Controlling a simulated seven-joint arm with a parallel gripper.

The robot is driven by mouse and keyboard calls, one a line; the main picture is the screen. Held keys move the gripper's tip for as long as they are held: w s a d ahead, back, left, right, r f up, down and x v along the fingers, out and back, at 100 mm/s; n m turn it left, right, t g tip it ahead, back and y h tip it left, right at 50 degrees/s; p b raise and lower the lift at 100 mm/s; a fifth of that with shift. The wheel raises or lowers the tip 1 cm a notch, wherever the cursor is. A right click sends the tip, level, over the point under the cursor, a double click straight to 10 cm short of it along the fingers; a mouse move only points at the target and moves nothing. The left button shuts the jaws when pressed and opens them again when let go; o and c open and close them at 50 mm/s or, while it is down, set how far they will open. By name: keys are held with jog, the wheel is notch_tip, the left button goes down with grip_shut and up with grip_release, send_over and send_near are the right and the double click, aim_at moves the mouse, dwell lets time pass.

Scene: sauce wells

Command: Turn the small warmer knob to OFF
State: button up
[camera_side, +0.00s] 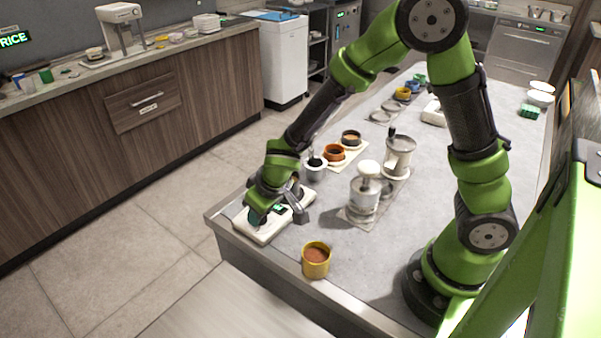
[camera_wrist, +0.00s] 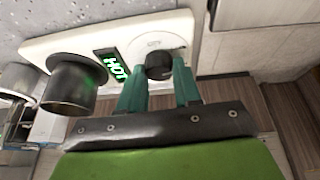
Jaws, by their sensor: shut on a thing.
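The small warmer (camera_side: 262,230) is a white slab at the near left corner of the counter; it also fills the upper part of the wrist view (camera_wrist: 185,27). Its black round knob (camera_wrist: 158,66) sits on a pale dial at one end. A lit green display on it reads HOT (camera_wrist: 115,66). My gripper (camera_wrist: 160,82) has green fingers, one on each side of the knob, shut on it. In the side view my gripper (camera_side: 256,214) points down onto the warmer and hides the knob. The dial marks are too small to read.
A dark metal well (camera_wrist: 74,84) stands beside the display. An orange-brown cup (camera_side: 316,262) stands near the counter's front edge. Two pump dispensers (camera_side: 364,196) and (camera_side: 399,155) and small sauce pots (camera_side: 334,153) stand behind. The counter edge runs close to the warmer.

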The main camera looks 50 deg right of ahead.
jog(key=n, duration=0.1)
jog(key=n+y, duration=0.1)
jog(key=n, duration=0.1)
jog(key=shift+d+n+y, duration=0.25)
jog(key=shift+n+y, duration=0.05)
jog(key=n, duration=0.2)
jog(key=n+g+y, duration=0.1)
jog(key=n, duration=0.1)
jog(key=shift+n+y, duration=0.3)
jog(key=n+g+y, duration=0.1)
jog(key=n, duration=0.2)
jog(key=shift+w, duration=0.1)
jog(key=shift+w+d+n+g+y, duration=0.1)
jog(key=shift+n+g+y, duration=0.35)
jog(key=shift+n, duration=1.65)
jog(key=o, duration=1)
jog(key=shift+o, duration=0.2)
